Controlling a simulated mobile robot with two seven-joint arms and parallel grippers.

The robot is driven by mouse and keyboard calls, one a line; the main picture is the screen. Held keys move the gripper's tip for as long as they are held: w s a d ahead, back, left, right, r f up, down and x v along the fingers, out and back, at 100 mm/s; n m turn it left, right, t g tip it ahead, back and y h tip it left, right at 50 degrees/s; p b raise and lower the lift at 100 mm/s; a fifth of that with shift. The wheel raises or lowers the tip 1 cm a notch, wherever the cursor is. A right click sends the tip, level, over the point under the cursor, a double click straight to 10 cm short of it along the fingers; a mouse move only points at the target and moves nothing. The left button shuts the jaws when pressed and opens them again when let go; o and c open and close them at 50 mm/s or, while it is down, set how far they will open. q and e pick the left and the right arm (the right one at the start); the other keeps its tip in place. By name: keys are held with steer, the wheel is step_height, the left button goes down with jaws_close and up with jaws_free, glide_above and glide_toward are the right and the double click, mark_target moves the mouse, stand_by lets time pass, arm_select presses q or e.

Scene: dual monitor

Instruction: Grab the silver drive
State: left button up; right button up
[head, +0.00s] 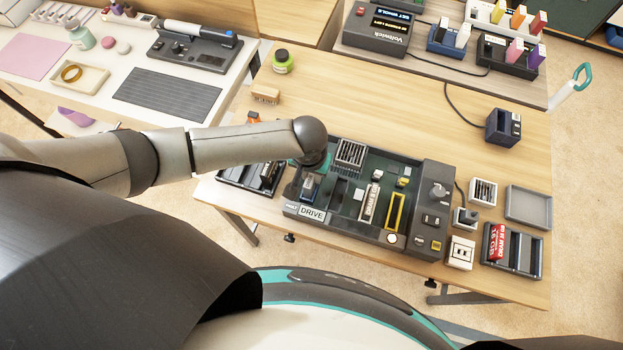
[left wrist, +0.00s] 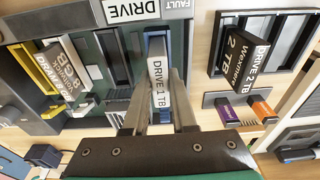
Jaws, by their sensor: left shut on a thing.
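In the left wrist view, a narrow drive (left wrist: 157,78) with a pale face lettered "DRIVE 1 TB" stands in a blue-edged slot by the sign "DRIVE" (left wrist: 133,10). My left gripper (left wrist: 158,106) is shut on this drive, one finger on each side. The drive's lower part is hidden by the slot and fingers. In the head view, the open dark chassis (head: 431,185) with this slot is on the wooden table, and my left arm reaches down to its left end. A black drive lettered "DRIVE 2 TB" (left wrist: 240,55) lies apart in a tray to the right. My right gripper is not in view.
Inside the chassis are a grey finned block (head: 350,153) and a yellow-framed slot (head: 395,212). To its right are a grey empty tray (head: 528,205) and a rack with a red module (head: 497,241). A shelf with devices stands behind. The table's middle is mostly clear.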

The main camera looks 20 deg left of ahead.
arm_select(q)
jaws_close()
